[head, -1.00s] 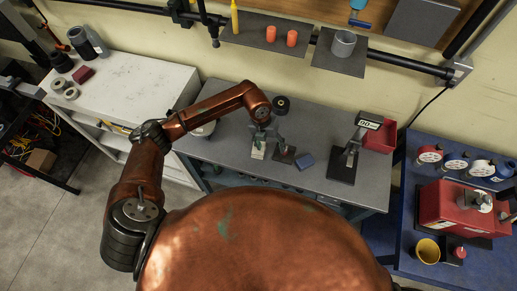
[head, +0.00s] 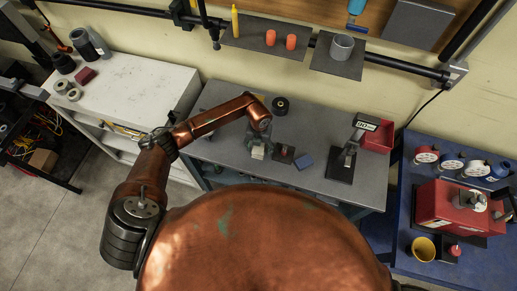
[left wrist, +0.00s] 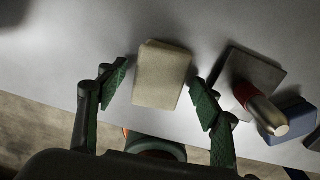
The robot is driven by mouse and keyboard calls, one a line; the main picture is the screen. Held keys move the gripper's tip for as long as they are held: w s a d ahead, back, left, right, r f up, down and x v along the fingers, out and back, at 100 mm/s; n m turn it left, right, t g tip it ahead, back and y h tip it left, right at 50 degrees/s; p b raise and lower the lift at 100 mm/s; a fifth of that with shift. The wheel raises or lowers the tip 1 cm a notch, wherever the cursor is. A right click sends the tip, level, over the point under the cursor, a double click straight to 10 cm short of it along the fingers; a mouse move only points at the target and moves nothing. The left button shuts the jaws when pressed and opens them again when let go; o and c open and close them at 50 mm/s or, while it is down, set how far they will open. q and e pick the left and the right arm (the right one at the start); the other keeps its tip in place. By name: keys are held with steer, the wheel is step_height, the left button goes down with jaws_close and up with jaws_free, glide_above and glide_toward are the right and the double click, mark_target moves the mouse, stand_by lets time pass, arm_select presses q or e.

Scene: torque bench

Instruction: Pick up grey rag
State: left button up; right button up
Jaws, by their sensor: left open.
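The grey rag (head: 257,153) appears as a pale, folded block on the grey bench, near its front edge. It also shows in the left wrist view (left wrist: 162,72), lying between my finger pads with a gap on each side. My left gripper (head: 259,141) is over the rag, its fingers pointing down and open. In the left wrist view the gripper's green pads (left wrist: 160,92) stand apart, one on each side of the rag's near part. The gripper hides part of the rag in the head view. My right gripper is not in view.
Right of the rag, a dark plate (left wrist: 262,68) carries a red-and-metal piece (left wrist: 258,103), close to my right-hand finger. A blue block (head: 305,161) lies beyond it. A display stand (head: 341,165) and red bin (head: 377,137) are further right. A black round item (head: 280,104) stands behind.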

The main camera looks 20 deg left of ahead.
arm_select(q)
steer(key=shift+c, duration=0.7)
steer(key=c, duration=1)
steer(key=shift+r, duration=0.15)
steer(key=shift+w+r, duration=0.1)
steer(key=shift+r, duration=0.5)
steer(key=s+r, duration=0.1)
steer(key=r, duration=0.1)
steer(key=s+d+r+b, duration=0.1)
steer(key=r, duration=0.1)
steer(key=s+d+r+b, duration=0.1)
steer(key=r, duration=0.1)
steer(key=shift+s+d+r, duration=0.1)
steer(key=shift+s+r, duration=0.05)
steer(key=shift+s, duration=0.05)
steer(key=s+d+r+b, duration=0.2)
steer(key=s+d+r, duration=0.3)
steer(key=s, duration=0.3)
steer(key=shift+s+d+r, duration=0.15)
steer(key=shift+s, duration=0.15)
